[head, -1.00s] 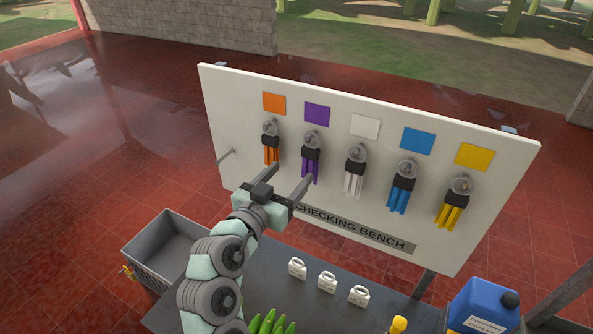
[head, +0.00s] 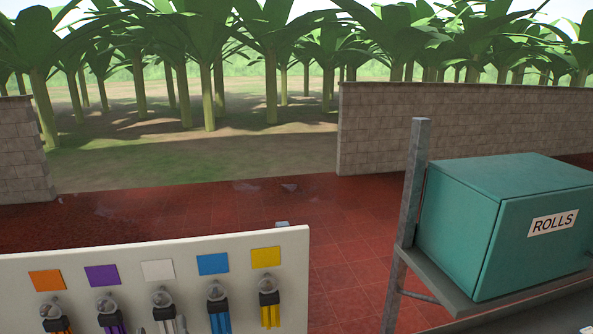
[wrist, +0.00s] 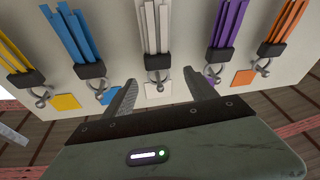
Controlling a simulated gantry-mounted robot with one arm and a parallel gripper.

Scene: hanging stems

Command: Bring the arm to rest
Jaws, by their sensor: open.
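The board also fills the lower left of the head view (head: 200,262). Bundles of orange (wrist: 285,20), purple (wrist: 229,22), white (wrist: 157,25), blue (wrist: 69,35) and yellow (wrist: 14,55) strips hang on it from metal rings with dark clips. The white bundle's clip lies between the fingers' directions. I cannot tell whether a finger touches the board. The arm is out of the head view.
A teal box (head: 510,225) marked ROLLS stands on a grey shelf (head: 455,300) at the right, beside a metal post (head: 408,200). Stone walls (head: 450,130) and trees lie beyond.

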